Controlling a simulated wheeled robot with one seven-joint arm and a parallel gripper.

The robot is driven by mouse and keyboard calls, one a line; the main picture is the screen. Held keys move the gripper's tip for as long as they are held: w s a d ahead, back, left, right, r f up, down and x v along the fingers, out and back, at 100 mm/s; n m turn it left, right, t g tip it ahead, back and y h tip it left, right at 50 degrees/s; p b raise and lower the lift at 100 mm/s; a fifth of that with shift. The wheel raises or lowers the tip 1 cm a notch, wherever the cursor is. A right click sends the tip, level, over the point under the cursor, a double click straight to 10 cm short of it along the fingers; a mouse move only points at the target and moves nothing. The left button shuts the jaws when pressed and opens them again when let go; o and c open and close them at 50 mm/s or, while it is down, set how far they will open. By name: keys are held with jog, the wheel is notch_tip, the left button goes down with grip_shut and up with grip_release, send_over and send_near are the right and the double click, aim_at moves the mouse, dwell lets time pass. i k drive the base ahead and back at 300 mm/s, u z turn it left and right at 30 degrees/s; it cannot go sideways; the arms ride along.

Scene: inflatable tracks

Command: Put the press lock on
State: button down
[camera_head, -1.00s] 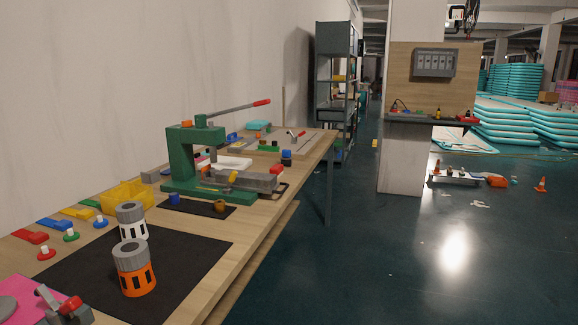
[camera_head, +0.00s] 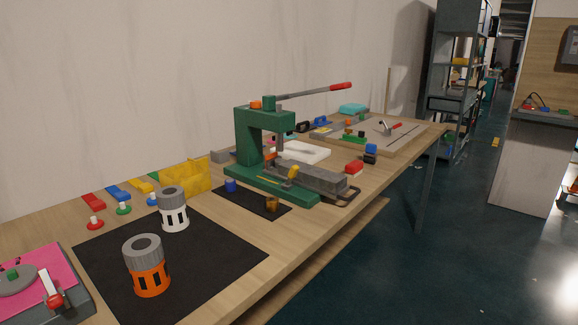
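A green lever press (camera_head: 245,140) stands on the wooden bench, its long grey lever (camera_head: 305,92) with a red grip raised toward the right. A small orange piece (camera_head: 255,105) sits at the top of its column. A grey block (camera_head: 310,177) lies along its base, with a small yellow piece (camera_head: 293,172) at its near end and a dark loop handle at its right end. I cannot tell which piece is the press lock. My gripper is not in view.
Two cylinders, orange and grey (camera_head: 148,266) and white and grey (camera_head: 173,209), stand on a black mat (camera_head: 220,262). A yellow bin (camera_head: 188,176) and coloured parts line the wall side. A pink-topped fixture (camera_head: 40,280) is near left. Floor right of the bench (camera_head: 430,270) is clear.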

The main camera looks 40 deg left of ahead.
aim_at(294, 171)
jog(key=u, duration=0.7)
jog(key=i, duration=0.7)
jog(key=u, duration=0.9)
